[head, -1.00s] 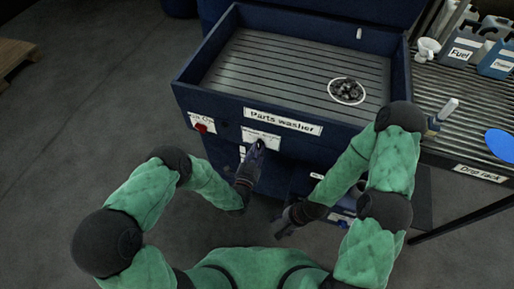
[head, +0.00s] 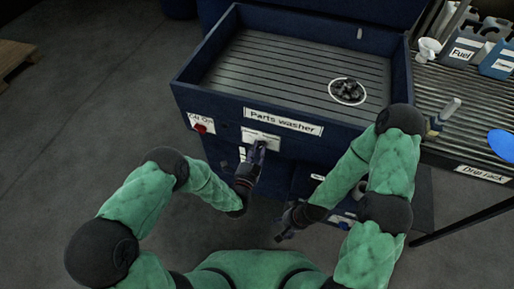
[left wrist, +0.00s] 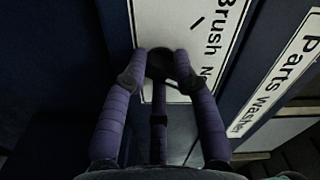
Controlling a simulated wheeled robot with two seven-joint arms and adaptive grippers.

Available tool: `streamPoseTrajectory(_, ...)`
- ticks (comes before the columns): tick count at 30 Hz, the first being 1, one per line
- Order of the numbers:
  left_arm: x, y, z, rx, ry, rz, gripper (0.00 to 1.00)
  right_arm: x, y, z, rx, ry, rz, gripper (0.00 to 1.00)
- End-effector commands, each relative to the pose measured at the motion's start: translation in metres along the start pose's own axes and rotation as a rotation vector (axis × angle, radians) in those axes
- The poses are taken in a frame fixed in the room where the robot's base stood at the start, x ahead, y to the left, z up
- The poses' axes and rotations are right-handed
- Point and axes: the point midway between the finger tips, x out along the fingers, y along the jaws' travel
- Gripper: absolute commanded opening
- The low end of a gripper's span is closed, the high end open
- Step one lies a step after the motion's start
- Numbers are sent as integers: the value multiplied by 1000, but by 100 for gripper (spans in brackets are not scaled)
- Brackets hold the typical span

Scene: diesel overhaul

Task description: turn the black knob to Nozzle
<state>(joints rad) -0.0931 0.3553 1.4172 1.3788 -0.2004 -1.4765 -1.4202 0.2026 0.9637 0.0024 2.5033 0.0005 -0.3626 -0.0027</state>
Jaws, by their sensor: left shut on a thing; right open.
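The black knob (left wrist: 160,64) sits on a white label plate (left wrist: 185,22) on the front of the parts washer. In the left wrist view the plate reads "Brush" and the start of a second word beginning with N, partly cut off; a short black line is marked between them. My left gripper (left wrist: 160,70) is shut around the knob, with fingers on both sides of it. In the head view my left gripper (head: 258,148) is at the front panel and hides the knob. My right gripper (head: 290,217) is open and empty, low in front of the washer, apart from it.
The parts washer (head: 190,88) has a ribbed basin with dark parts in a round basket (head: 347,91). A red switch (head: 201,128) is left of the label plate. The drip rack (head: 470,130) with jugs stands at the right.

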Motion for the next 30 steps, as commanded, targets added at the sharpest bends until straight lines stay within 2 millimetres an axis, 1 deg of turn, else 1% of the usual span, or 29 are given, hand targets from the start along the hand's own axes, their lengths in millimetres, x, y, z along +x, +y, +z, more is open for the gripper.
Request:
streamPoseTrajectory(1,2,-2,-3,30,12,-7,18,2,1,0,0,0,0,67)
streamPoseTrajectory(5,2,-2,-4,103,12,-6,18,5,2,0,0,0,0,67)
streamPoseTrajectory(12,1,-2,-4,112,12,-4,18,5,2,0,0,0,0,67)
streamPoseTrajectory(18,1,-1,-4,212,12,-4,18,8,3,0,0,0,0,67)
streamPoseTrajectory(24,1,-1,-4,225,12,-2,18,8,3,0,0,0,0,67)
streamPoseTrajectory(25,1,-1,-4,225,12,-2,35,8,3,0,0,0,0,67)
streamPoseTrajectory(27,0,-1,-4,224,10,-2,51,8,3,0,0,0,0,67)
streamPoseTrajectory(29,0,-1,-3,224,9,-1,62,8,3,0,0,0,0,67)
streamPoseTrajectory(30,0,0,-3,224,8,-1,69,8,3,0,0,0,0,67)
